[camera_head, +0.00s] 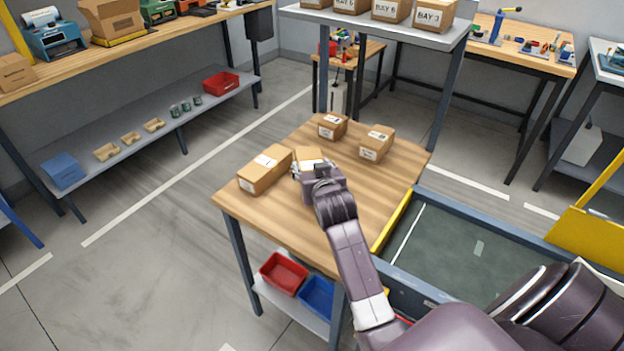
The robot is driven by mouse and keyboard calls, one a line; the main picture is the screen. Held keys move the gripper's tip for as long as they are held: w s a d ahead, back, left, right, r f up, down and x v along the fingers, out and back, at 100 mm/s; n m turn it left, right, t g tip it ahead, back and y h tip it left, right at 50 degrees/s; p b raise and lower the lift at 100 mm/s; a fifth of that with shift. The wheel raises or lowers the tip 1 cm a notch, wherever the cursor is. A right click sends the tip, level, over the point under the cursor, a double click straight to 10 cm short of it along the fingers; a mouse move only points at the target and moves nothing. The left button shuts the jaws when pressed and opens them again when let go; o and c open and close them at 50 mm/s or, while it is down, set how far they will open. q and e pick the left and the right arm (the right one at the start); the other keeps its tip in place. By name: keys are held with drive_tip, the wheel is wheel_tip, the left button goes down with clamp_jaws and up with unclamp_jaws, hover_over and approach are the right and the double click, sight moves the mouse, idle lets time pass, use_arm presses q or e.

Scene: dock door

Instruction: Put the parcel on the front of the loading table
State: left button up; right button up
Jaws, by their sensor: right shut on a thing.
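The loading table (385,185) is wooden-topped and stands in the middle of the view. My right gripper (305,171) is over its left-centre part, shut on a small brown parcel (309,154). The gripper hides the near side of this parcel, and I cannot tell whether its underside touches the tabletop. A longer parcel (264,171) with a white label lies just left of the gripper, near the table's left edge. Two more boxes, a small one (332,126) and a larger one (376,143), stand toward the back. My left gripper is not in view.
Below the tabletop, a shelf holds a red bin (284,273) and a blue bin (317,295). A blue-framed cart (470,245) with a yellow edge stands close on the right. The table's near and right parts are bare beside my arm.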

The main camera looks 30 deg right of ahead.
wheel_tip(320, 180, down, 4)
drive_tip(key=o, duration=1.4)
drive_tip(key=shift+o, duration=0.2)
drive_tip(key=shift+s, duration=0.1)
drive_tip(key=v, duration=1.2)
drive_tip(key=shift+a, duration=0.1)
